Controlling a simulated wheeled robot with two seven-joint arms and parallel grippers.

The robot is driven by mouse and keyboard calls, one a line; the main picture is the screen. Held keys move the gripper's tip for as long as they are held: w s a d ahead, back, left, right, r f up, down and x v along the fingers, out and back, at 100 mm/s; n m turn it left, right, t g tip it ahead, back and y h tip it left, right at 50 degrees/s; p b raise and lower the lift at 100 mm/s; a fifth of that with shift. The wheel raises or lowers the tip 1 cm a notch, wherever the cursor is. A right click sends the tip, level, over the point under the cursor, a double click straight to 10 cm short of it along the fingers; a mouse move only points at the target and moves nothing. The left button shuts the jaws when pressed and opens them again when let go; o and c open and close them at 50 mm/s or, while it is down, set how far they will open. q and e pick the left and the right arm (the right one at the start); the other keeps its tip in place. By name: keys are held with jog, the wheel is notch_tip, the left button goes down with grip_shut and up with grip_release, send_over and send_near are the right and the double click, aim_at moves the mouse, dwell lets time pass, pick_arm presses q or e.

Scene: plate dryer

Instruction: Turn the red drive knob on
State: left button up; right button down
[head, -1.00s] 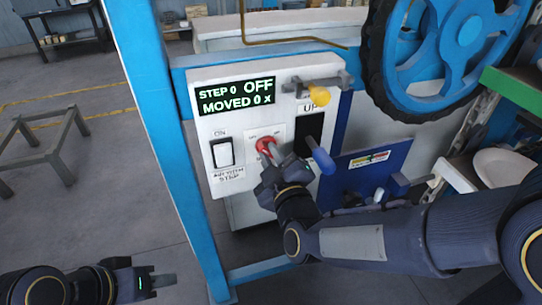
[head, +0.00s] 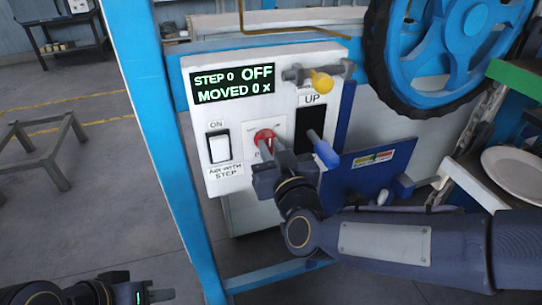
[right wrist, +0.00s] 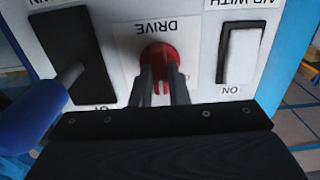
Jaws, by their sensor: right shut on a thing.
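The red drive knob (head: 264,137) sits on the white control panel (head: 230,118), between a white rocker switch and a black lever slot. My right gripper (head: 268,151) reaches it from below and is shut on it. In the right wrist view the knob (right wrist: 158,56) shows between the two fingers (right wrist: 160,84), under an upside-down DRIVE label. The fingers cover part of the knob. The panel display (head: 233,84) reads STEP 0 OFF, MOVED 0 x. My left gripper (head: 160,295) is at the bottom left, away from the panel; its finger gap is not clear.
A blue-handled lever (head: 323,150) stands just right of my right gripper. A yellow knob (head: 321,82) is above it. The white rocker switch (head: 219,147) is left of the drive knob. A blue post (head: 170,140) borders the panel. A blue wheel (head: 440,50) is upper right.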

jog(key=m+b, duration=0.1)
jog(key=m, duration=0.1)
jog(key=m+b, duration=0.2)
jog(key=m, duration=0.1)
jog(key=shift+d+f+m, duration=0.1)
jog(key=shift+f+m, duration=0.1)
jog(key=shift+m, duration=0.1)
jog(key=shift+r+m+b, duration=0.1)
jog(key=shift+m+b, duration=0.75)
jog(key=shift+m, duration=0.75)
jog(key=c, duration=1.4)
grip_release()
jog(key=p+v, duration=0.1)
jog(key=v, duration=0.6)
jog(key=shift+s, duration=0.35)
